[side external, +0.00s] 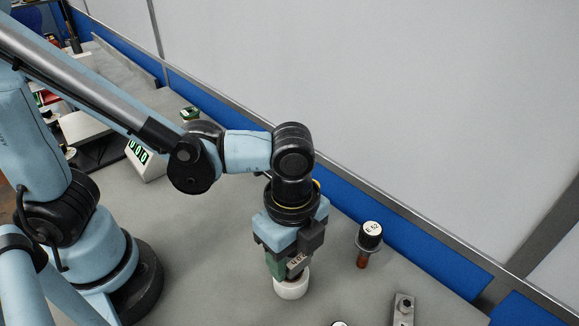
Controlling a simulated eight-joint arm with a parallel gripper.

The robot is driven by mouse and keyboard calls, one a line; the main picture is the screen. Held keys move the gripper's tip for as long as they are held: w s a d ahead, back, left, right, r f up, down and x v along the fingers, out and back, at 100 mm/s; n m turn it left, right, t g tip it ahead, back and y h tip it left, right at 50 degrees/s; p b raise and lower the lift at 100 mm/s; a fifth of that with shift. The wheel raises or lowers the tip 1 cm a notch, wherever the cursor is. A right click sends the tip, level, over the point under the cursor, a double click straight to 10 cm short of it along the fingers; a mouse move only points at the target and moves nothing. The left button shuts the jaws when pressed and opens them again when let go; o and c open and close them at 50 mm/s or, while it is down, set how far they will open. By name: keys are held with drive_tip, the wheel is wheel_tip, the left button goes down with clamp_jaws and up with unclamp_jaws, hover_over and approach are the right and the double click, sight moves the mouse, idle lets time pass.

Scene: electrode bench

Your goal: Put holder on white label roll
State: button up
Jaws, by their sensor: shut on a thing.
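My gripper (290,256) points down in the middle of the bench, shut on the holder. The holder (297,263) shows as a small part with a pale lettered label between the jaws; the fingers hide most of it. A green piece (275,265) shows beside it at the jaws. The white label roll (291,288) is a short white cylinder on the bench directly below the jaws. The holder's lower end is over the roll's top in this view; I cannot tell whether they touch.
A black-capped part (370,229) with a round white label and a brown stem stands to the right. A metal bracket (403,309) with a bolt is at the lower right. A display box (145,158) with green digits stands at the left. A wall with blue panels (430,260) runs behind.

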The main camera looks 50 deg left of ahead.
drive_tip(key=shift+f, duration=0.25)
drive_tip(key=o, duration=1.3)
drive_tip(key=shift+r, duration=0.1)
wheel_tip(320, 180, up, 12)
drive_tip(key=w+a+f+n+t, duration=0.2)
drive_tip(key=a+n+t, duration=0.1)
drive_tip(key=a+n, duration=0.6)
drive_tip(key=w+a+f+n+t, duration=0.1)
drive_tip(key=w+a+n+t, duration=0.2)
drive_tip(key=a+n, duration=0.6)
drive_tip(key=shift+w+a+f+t, duration=0.35)
drive_tip(key=shift+a+f+t, duration=0.05)
drive_tip(key=shift+a+t, duration=0.2)
